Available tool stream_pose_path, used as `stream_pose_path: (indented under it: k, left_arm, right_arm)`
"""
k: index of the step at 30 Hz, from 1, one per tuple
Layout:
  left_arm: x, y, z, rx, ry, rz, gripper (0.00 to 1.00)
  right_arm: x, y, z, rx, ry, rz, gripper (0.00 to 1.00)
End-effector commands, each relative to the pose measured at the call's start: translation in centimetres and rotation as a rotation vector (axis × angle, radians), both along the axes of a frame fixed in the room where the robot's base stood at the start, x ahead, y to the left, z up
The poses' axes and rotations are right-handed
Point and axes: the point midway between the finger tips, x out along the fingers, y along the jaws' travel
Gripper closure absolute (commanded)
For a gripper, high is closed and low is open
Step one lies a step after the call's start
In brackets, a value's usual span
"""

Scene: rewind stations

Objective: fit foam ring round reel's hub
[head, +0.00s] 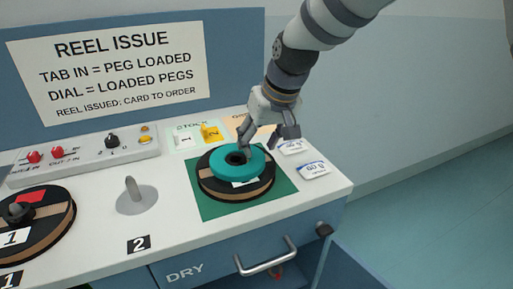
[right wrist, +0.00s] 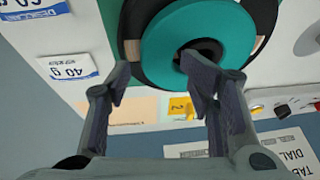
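The teal foam ring (head: 222,168) lies flat on top of the reel (head: 208,187), a black and tan disc on a green mat (head: 285,188). The ring covers the reel's middle; its hole is dark, and I cannot tell how the hub sits in it. My right gripper (head: 266,143) is open above the ring. In the right wrist view, its fingers (right wrist: 156,80) are apart, one over the hole of the ring (right wrist: 240,35) and the other outside its rim. I cannot tell whether they touch it. My left gripper is not in view.
A bare peg on a grey disc (head: 134,203) stands left of the mat. Another reel (head: 58,220) is at the far left. A control box (head: 85,156) and yellow tag (head: 212,132) are behind. White weight cards (head: 313,169) lie at right, near the table edge.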

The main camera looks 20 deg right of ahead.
Motion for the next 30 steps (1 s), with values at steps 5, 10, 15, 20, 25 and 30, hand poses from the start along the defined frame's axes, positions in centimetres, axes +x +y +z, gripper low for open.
stream_pose_path:
  k: [5,10,15,20,25,30]
  left_arm:
    - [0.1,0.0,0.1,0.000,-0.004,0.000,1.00]
    - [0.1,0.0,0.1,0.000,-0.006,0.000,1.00]
    - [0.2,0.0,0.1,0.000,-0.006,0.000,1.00]
    - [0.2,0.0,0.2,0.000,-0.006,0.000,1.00]
    - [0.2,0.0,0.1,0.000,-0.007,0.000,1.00]
    - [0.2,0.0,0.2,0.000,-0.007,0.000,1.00]
  right_arm:
    - [-1.9,-0.6,5.4,0.000,-0.014,0.000,0.52]
    - [-3.3,-1.1,8.8,0.001,-0.014,0.000,0.52]
    - [-3.9,-1.2,10.2,0.002,-0.013,-0.001,0.52]
    - [-3.9,-1.2,10.2,0.001,-0.012,-0.001,0.52]
    - [-3.9,-1.2,10.2,0.001,-0.012,-0.001,0.52]
    - [-3.9,-1.2,10.2,0.002,-0.013,-0.001,0.52]
